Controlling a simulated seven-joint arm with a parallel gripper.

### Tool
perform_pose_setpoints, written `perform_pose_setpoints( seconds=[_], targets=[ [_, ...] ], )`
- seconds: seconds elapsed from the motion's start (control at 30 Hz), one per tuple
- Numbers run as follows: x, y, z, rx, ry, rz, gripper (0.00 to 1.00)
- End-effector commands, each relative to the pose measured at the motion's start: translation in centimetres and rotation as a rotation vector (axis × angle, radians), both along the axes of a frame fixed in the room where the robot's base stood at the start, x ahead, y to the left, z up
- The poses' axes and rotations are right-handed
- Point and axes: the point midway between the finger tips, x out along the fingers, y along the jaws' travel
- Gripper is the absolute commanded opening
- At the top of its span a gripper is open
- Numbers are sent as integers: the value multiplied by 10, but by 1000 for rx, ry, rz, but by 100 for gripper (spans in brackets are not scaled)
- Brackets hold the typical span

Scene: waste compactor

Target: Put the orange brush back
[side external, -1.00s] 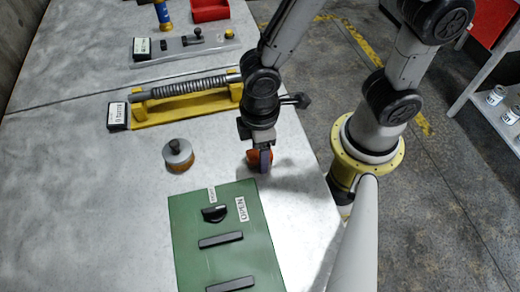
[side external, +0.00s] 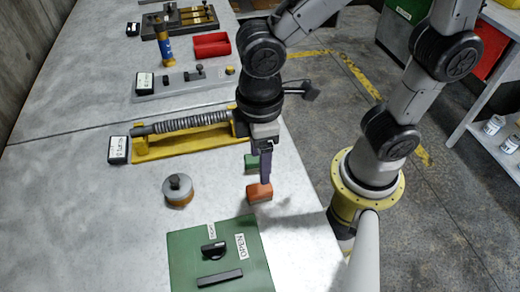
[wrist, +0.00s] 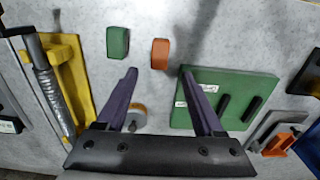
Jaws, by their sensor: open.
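The orange block (side external: 259,193), which I take for the orange brush, lies on the grey table just above the green panel (side external: 180,262). A green block (side external: 251,162) lies close behind it. My gripper (side external: 266,181) points down at the orange block, its fingertips overlapping the block's upper edge in the side view; contact cannot be told. In the wrist view the fingers of my gripper (wrist: 158,72) are spread with nothing between them, and the orange block (wrist: 160,54) lies just past the tips, beside the green block (wrist: 118,42).
A yellow holder with a grey spring (side external: 190,144) lies behind. The wrist view shows another orange part (wrist: 280,143) at right.

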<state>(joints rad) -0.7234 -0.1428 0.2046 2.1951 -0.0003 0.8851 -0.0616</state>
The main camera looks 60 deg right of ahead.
Motion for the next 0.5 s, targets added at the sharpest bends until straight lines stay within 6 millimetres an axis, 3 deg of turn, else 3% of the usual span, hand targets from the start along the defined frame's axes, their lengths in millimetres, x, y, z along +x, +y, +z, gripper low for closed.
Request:
perform_pose_setpoints(
  seconds=[0.17, 0.27, 0.37, 0.5],
  targets=[
    [1, 0, 16, 2, -2, -3, 69],
    [3, -11, 25, 18, -21, -43, 69],
    [8, -37, 40, 57, -74, -148, 69],
    [8, -89, 64, 126, -197, -364, 69]
  ],
)
